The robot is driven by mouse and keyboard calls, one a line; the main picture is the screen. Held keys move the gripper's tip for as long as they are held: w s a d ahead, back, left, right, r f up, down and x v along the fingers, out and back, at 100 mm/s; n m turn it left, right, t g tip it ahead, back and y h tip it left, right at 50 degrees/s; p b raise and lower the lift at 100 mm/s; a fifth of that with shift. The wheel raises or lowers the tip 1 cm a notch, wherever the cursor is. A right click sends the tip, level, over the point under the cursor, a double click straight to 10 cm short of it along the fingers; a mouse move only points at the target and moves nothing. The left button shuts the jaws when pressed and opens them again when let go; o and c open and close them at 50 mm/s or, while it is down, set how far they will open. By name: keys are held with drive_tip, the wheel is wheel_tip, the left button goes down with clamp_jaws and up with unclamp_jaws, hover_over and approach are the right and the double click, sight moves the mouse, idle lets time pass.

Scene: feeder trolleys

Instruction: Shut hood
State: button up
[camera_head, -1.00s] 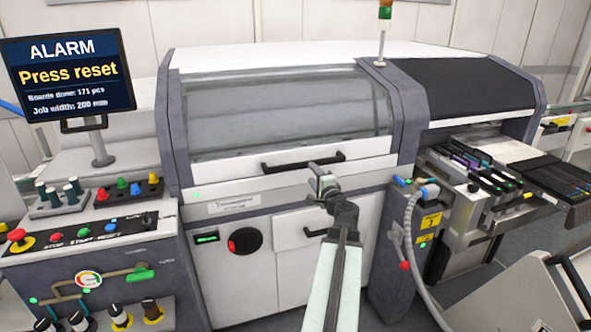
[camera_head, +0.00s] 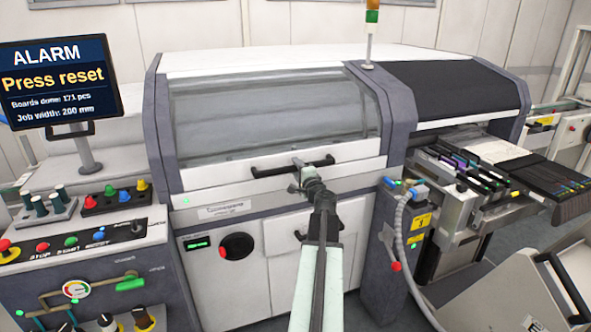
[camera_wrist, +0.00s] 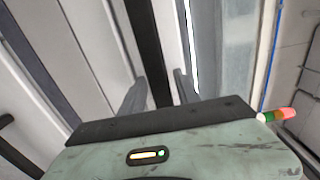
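The hood (camera_head: 270,110) is the machine's wide grey see-through window with a white lower strip. It looks lowered, its lower edge close to the white front panel; I cannot tell whether it is fully seated. A black bar handle (camera_head: 268,171) runs along the strip. My gripper (camera_head: 298,167) is in front of the handle, near its middle, and covers part of it. In the wrist view the fingers of my gripper (camera_wrist: 160,80) are apart, with the black handle bar (camera_wrist: 146,35) between them. Contact is not clear.
An alarm screen (camera_head: 58,82) reading "Press reset" and a button panel (camera_head: 85,235) stand at the left. Feeders (camera_head: 465,175) stick out at the right. A grey hose (camera_head: 400,235) hangs right of my arm. A signal lamp (camera_head: 371,18) stands on top.

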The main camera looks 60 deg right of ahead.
clamp_jaws()
idle(1.2)
